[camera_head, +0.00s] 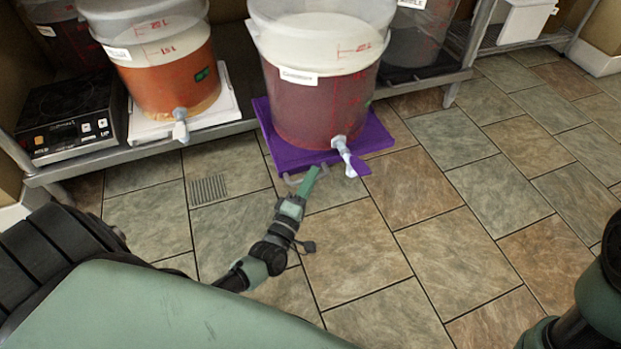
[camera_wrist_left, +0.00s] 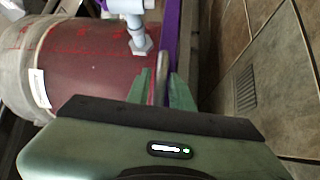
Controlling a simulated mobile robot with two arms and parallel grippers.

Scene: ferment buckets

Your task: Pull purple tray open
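The purple tray (camera_head: 291,157) sticks out past the front edge of the low shelf. A large bucket of dark red liquid (camera_head: 305,105) with a white spigot (camera_head: 343,151) stands on it. A grey handle (camera_head: 291,180) is at the tray's front. My left gripper (camera_head: 311,173) reaches it from the front. In the left wrist view my left gripper's green fingers (camera_wrist_left: 160,88) are on either side of the grey handle (camera_wrist_left: 160,72), close against it. The tray's purple edge (camera_wrist_left: 171,25) and the bucket (camera_wrist_left: 85,60) also show there. My right gripper is out of view.
A bucket of orange liquid (camera_head: 173,75) stands on a white tray (camera_head: 222,108) to the left, beside a black induction cooker (camera_head: 68,122). Another bucket (camera_head: 416,40) stands behind on the right. The tiled floor (camera_head: 440,240) in front is clear, with a drain grate (camera_head: 207,190).

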